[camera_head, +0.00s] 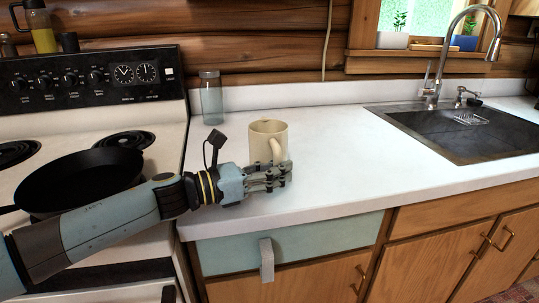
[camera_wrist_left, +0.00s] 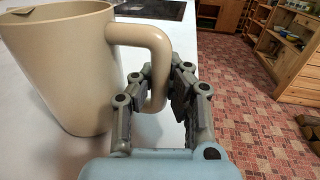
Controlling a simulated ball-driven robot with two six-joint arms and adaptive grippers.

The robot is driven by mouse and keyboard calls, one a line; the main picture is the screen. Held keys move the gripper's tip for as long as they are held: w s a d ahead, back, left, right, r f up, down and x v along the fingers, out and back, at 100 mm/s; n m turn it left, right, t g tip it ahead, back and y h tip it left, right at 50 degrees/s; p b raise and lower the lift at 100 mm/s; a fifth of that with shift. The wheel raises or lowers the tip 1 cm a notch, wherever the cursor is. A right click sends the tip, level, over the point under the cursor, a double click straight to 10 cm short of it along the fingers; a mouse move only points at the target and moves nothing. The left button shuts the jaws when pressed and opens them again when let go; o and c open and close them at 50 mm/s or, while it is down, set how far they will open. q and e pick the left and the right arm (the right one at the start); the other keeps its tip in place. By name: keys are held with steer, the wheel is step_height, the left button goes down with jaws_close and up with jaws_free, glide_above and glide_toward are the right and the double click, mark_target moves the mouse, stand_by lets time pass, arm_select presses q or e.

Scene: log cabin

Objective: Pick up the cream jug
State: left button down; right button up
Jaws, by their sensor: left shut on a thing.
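The cream jug (camera_head: 266,138) stands upright on the white countertop, with its handle toward the front right. It fills the left of the left wrist view (camera_wrist_left: 68,70). My left gripper (camera_head: 279,172) reaches in from the left, at the jug's front. In the left wrist view my left gripper (camera_wrist_left: 166,88) has its fingers on either side of the jug's handle, closed on its lower part. The jug appears to rest on the counter. My right gripper is not in view.
A glass jar (camera_head: 211,100) stands behind and left of the jug. A black pan (camera_head: 80,181) sits on the stove at left. The sink (camera_head: 465,132) and faucet (camera_head: 430,92) are at right. The countertop (camera_head: 345,150) between jug and sink is clear.

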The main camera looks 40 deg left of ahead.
mark_target(276, 152)
arm_select(q)
steer(key=shift+r, duration=0.2)
stand_by(0.6)
steer(key=shift+r, duration=0.8)
steer(key=r, duration=0.2)
steer(key=shift+w+d+r+p, duration=0.1)
steer(key=shift+d+r+p, duration=0.2)
steer(key=shift+p, duration=0.05)
steer(key=w+d+r+p, duration=0.2)
steer(key=d+r+p, duration=0.2)
steer(key=d, duration=0.6)
steer(key=shift+w+d+r, duration=0.3)
steer(key=shift+d+r, duration=0.05)
steer(key=shift+r, duration=0.9)
